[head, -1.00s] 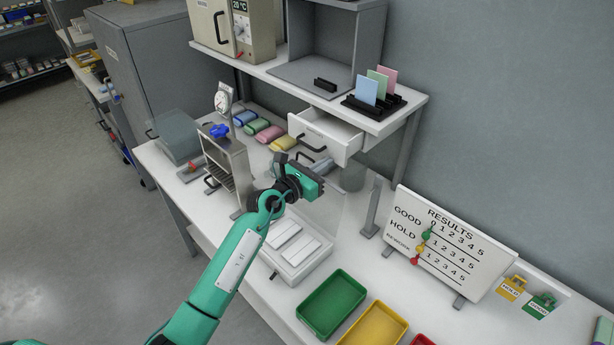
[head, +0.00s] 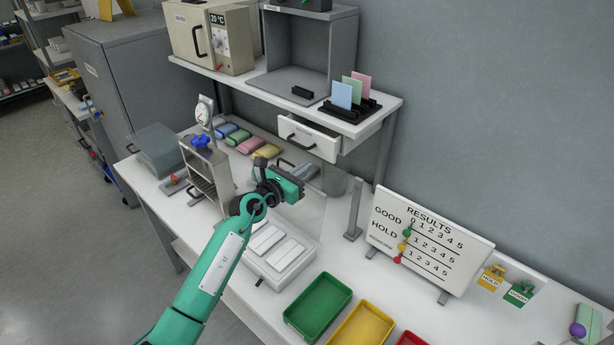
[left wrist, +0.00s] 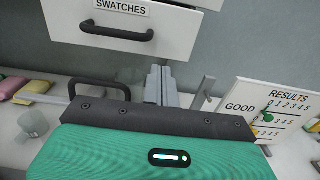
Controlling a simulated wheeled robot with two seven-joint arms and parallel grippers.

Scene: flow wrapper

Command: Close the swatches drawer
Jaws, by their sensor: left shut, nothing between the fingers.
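The swatches drawer (head: 316,147) hangs under the shelf in the head view, partly open. A strip of its inside shows above its white front, which has a dark handle (head: 297,140). In the left wrist view the drawer front (left wrist: 180,32) fills the top, with a SWATCHES label and the dark handle (left wrist: 116,31). My left gripper (head: 306,171) is shut and empty, below and in front of the drawer in the head view. In the left wrist view its grey fingers (left wrist: 161,78) end near the drawer's lower edge; I cannot tell whether they touch. My right gripper is not in view.
A small metal rack (head: 205,170) stands left of the gripper, and a clear panel and a grey post (head: 355,210) stand to its right. Colored packs (head: 250,145) lie behind. A results board (head: 430,240) and trays (head: 319,306) are at the right and front.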

